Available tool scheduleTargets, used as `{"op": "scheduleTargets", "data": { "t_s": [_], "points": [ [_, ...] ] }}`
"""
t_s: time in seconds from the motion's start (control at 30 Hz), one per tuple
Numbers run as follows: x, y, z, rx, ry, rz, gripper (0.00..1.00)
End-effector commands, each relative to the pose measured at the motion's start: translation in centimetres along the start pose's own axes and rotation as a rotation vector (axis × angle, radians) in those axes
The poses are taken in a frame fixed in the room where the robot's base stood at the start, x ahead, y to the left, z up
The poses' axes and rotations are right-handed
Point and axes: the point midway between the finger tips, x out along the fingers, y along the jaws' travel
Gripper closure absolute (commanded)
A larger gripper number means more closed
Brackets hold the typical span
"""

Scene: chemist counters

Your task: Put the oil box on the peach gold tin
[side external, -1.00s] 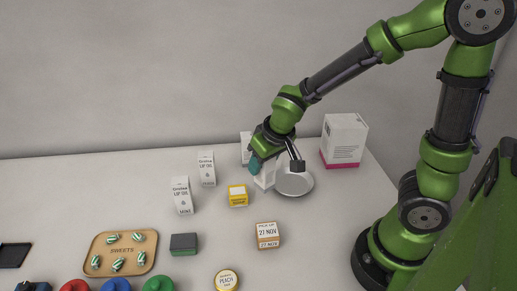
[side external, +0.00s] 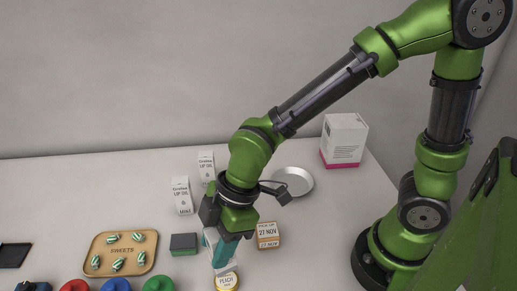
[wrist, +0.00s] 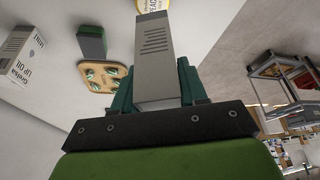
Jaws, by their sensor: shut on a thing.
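My gripper (side external: 218,242) points down at the front of the counter, its teal fingers shut on a pale oil box (side external: 224,257). In the wrist view the box (wrist: 155,55) stands out between the fingers, a vented grey side facing the camera. The yellow-rimmed peach gold tin (side external: 227,283) is directly below the box in the side view. In the wrist view part of the tin (wrist: 152,5) shows past the box's far end. The box's lower end overlaps the tin; I cannot tell whether they touch.
Two upright lip oil boxes (side external: 182,195) (side external: 206,167) stand behind left. A pick-up date block (side external: 268,235) is close right of my gripper. A dark green block (side external: 184,243) and sweets tray (side external: 147,254) lie left. A silver dish (side external: 297,182) and white-pink box (side external: 344,140) are behind right.

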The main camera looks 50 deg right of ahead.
Motion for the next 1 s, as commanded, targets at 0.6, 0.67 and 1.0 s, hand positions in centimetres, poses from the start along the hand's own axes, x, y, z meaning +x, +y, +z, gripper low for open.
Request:
{"op": "scheduleTargets", "data": {
  "t_s": [0.6,0.67,1.0],
  "points": [
    [4.9,0.1,2.0,0.002,0.001,0.003,0.88],
    [4.9,0.1,2.0,0.002,0.001,0.003,0.88],
    [5.2,0.1,2.1,0.002,0.001,0.002,0.32]
  ]
}}
